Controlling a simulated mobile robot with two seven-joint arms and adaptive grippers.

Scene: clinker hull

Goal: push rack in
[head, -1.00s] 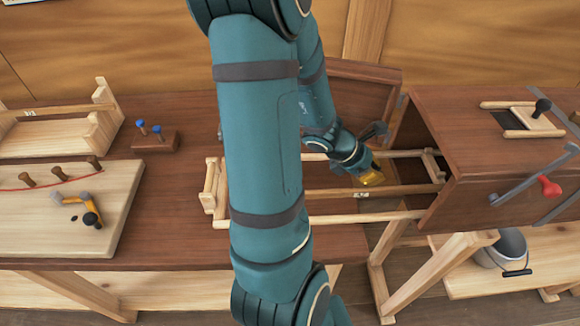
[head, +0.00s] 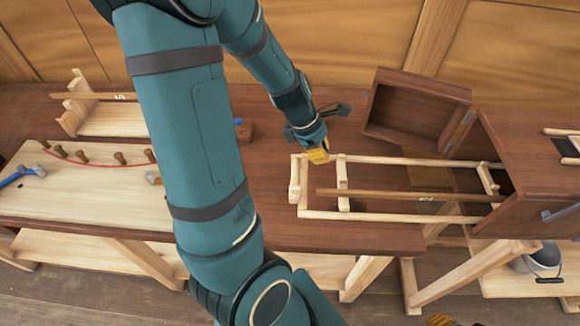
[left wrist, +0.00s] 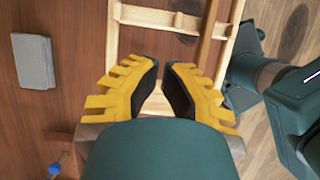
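The rack (head: 400,216) is a pale wooden frame with long rails and cross pieces. Its right end is inside the dark wooden box (head: 520,150); the rest sticks out left over the bench. A thin plank (head: 400,195) lies lengthwise along it. My left gripper (head: 318,153), with yellow fingers, is over the rack's left end, by the far rail. In the left wrist view its fingers (left wrist: 162,80) are apart, with a narrow gap at the tips and pale wood behind. Contact with the rack cannot be told. A sliver of my right gripper (head: 440,320) shows at the bottom edge.
The box's door (head: 420,105) stands open behind the rack. A pegged pale board (head: 100,195) and a wooden holder (head: 110,118) are on the left of the bench. A grey bucket (head: 540,258) is under the box. The floor shows between the two benches.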

